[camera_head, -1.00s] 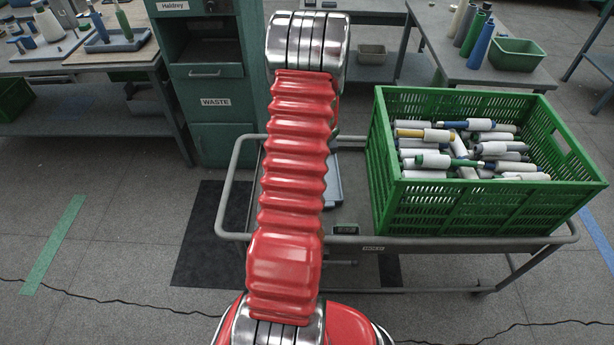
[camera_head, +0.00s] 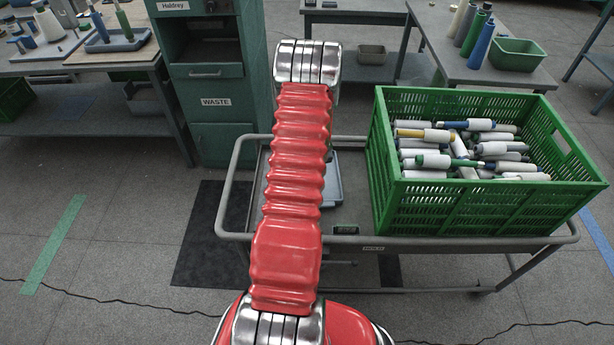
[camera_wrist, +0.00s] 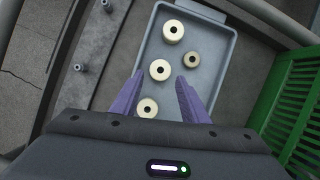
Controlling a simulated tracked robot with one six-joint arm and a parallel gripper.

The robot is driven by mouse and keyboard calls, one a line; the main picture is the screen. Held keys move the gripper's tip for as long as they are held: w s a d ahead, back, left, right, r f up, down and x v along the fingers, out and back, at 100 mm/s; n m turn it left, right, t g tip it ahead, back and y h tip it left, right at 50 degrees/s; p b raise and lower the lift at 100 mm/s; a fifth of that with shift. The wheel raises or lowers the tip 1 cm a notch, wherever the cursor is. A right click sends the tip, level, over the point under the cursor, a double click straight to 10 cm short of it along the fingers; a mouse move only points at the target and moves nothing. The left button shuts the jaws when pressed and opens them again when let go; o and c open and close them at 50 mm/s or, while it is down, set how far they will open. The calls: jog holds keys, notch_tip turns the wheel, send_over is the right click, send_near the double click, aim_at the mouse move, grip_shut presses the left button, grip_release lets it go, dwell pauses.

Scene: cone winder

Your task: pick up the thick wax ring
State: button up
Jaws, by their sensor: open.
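In the wrist view several wax rings with dark centre holes lie apart in a grey tray (camera_wrist: 222,95). A large cream ring (camera_wrist: 173,31) at the far end shows a tall side wall and looks the thickest, though thickness is hard to judge from above. A smaller tan ring (camera_wrist: 192,60) lies to its lower right. Another cream ring (camera_wrist: 160,70) lies mid-tray, and one more (camera_wrist: 148,107) lies nearest me. My gripper (camera_wrist: 160,76) is open above the tray, its purple fingers either side of the two nearer cream rings, holding nothing. The head view hides the gripper behind my arm.
The tray sits on a trolley (camera_head: 470,243) beside a green crate (camera_head: 480,212) full of bobbins. The crate (camera_wrist: 290,105) stands to the right in the wrist view. Small pegs (camera_wrist: 80,67) stand left of the tray. A waste cabinet (camera_head: 216,130) is behind.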

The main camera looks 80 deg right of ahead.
jog(key=shift+f, duration=0.2)
jog(key=shift+x, duration=2.55)
jog(key=shift+a, duration=0.1)
jog(key=shift+c, duration=0.2)
jog(key=c, duration=0.7)
